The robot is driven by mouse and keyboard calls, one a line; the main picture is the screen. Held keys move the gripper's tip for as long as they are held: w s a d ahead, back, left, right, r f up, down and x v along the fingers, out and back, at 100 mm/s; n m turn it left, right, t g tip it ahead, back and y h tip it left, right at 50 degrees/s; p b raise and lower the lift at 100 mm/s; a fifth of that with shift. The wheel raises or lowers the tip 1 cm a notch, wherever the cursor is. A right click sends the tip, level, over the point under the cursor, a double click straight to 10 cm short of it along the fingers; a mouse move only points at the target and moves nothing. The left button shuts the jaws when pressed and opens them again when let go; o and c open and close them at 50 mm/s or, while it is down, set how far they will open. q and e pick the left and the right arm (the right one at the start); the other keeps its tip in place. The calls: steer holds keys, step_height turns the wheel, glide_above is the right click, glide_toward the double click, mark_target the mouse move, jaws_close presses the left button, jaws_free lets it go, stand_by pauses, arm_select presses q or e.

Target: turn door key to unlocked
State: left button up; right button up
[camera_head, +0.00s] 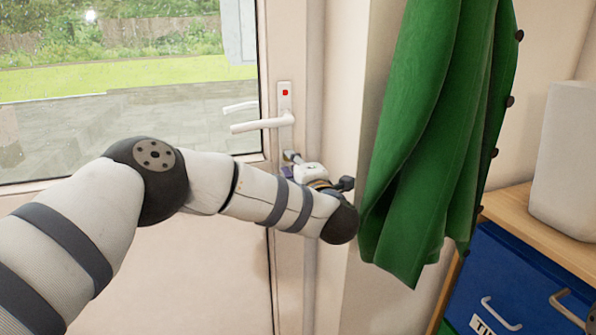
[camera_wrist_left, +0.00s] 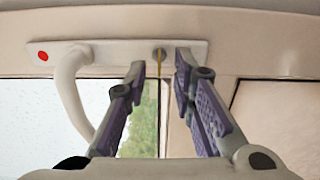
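The white door has a handle plate (camera_head: 285,100) with a red mark near its top and a white lever handle (camera_head: 262,124) pointing left. In the left wrist view the plate (camera_wrist_left: 115,52) lies sideways, with the red mark at its left end and the handle (camera_wrist_left: 72,90) beside it. A thin yellowish key (camera_wrist_left: 159,72), seen edge-on, is in the lock right of the handle. My left gripper (camera_wrist_left: 160,66) is open, its purple-padded fingers on either side of the key, with gaps visible. In the head view, my left gripper (camera_head: 290,158) is at the plate's lower end; the key is hidden there.
A green coat (camera_head: 430,130) hangs on the wall just right of the door frame, close to my left wrist. A wooden shelf (camera_head: 540,222) with a blue box (camera_head: 520,285) and a pale container (camera_head: 568,160) stands at the right. Door glass (camera_head: 120,125) fills the left.

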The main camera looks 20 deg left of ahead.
arm_select(q)
steer(key=v, duration=1)
steer(key=shift+s+d, duration=0.2)
steer(key=shift+s, duration=0.05)
